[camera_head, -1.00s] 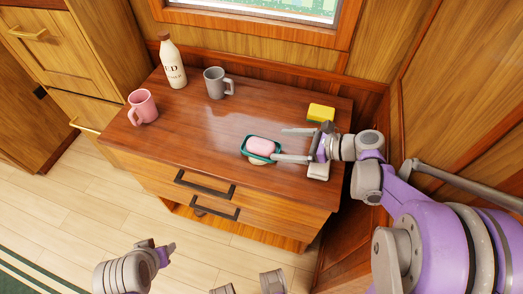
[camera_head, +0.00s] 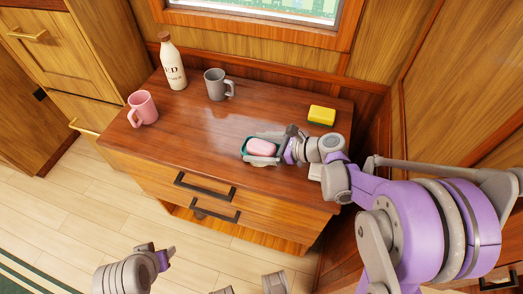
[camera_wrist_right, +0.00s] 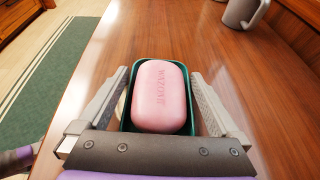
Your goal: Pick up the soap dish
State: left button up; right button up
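The soap dish (camera_head: 245,146) is a green tray on the wooden cabinet top, with a pink soap bar (camera_head: 262,147) in it. My right gripper (camera_head: 262,146) is at the dish, coming in from the right. In the right wrist view the dish (camera_wrist_right: 126,122) and soap (camera_wrist_right: 160,95) lie between the two spread fingers (camera_wrist_right: 162,100), with a visible gap on the right side; contact on the left is unclear. The near end of the dish is hidden by the gripper body. My left gripper (camera_head: 160,256) is low, in front of the cabinet, away from the dish; its finger opening is unclear.
A yellow sponge (camera_head: 321,115) lies behind my right wrist. A white object (camera_head: 315,171) sits partly hidden under it. A grey mug (camera_head: 215,85), a pink mug (camera_head: 143,108) and a bottle (camera_head: 172,62) stand at the left. The middle of the cabinet top (camera_head: 200,130) is clear.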

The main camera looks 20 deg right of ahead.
jog(key=c, duration=0.9)
jog(key=shift+r, duration=0.1)
jog(key=shift+c, duration=0.2)
